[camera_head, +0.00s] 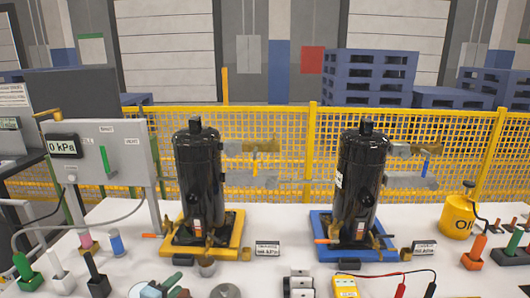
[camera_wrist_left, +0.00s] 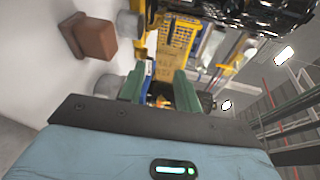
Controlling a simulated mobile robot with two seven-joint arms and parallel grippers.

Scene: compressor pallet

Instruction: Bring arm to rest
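My left gripper (camera_wrist_left: 159,80) shows in the left wrist view with its two green fingers spread apart. A small yellow and orange thing shows in the gap between them; I cannot tell how near it is. In the head view the left gripper (camera_head: 168,284) is small and partly cut off at the bottom edge, in front of the yellow base plate (camera_head: 231,253). A black compressor (camera_head: 200,180) stands upright on that plate. A second black compressor (camera_head: 361,180) stands upright on a blue base plate (camera_head: 320,249). My right gripper is in neither view.
A grey gauge box (camera_head: 125,150) stands at the left. Tool handles in small blocks line the white table's (camera_head: 120,265) front left. A yellow meter (camera_head: 344,287), a yellow oil can (camera_head: 457,216) and more tools are at the right. A yellow mesh fence (camera_head: 285,125) runs behind.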

